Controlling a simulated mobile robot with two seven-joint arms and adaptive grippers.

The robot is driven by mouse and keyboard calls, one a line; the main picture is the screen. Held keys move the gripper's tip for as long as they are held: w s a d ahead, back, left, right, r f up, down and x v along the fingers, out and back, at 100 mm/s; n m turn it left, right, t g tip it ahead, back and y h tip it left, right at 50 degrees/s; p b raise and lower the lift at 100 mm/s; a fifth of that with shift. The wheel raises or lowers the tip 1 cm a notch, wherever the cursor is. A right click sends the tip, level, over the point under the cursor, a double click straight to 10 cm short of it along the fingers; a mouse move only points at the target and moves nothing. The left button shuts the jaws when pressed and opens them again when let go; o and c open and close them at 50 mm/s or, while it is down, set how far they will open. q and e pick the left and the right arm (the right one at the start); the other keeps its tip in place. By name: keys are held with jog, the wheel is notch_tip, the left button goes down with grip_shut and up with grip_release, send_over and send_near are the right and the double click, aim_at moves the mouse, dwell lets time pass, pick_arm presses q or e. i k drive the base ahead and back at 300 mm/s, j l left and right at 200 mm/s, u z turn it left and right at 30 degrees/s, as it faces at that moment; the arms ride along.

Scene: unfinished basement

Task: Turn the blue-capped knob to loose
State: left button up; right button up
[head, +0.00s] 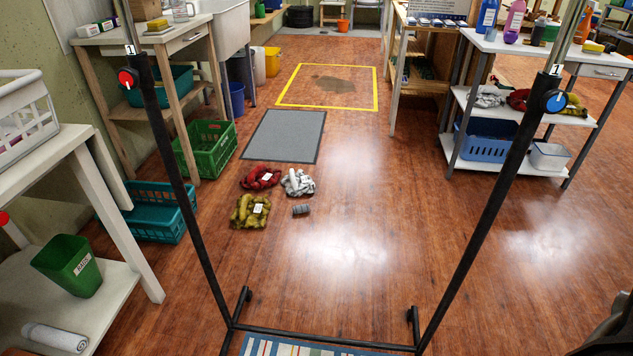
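The blue-capped knob (556,102) sits on the right post (492,213) of a black metal rack, near the top of its dark lower tube. A matching red-capped knob (127,78) sits on the left post (185,192), also below a "1" tag. Whether either knob is tight or loose cannot be told.
The rack's low crossbar (320,341) spans the floor in front. A white table (550,60) with bottles stands behind the right post. A white shelf (80,175) stands at left. Open floor lies between.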

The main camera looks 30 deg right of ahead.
aim_at(553, 102)
jog(key=z, duration=1.95)
jog(key=k+l+u, duration=0.1)
jog(key=k+l, duration=0.2)
jog(key=k, duration=0.25)
jog(key=i, duration=0.2)
jog(key=j+u, duration=0.05)
jog(key=j, duration=0.05)
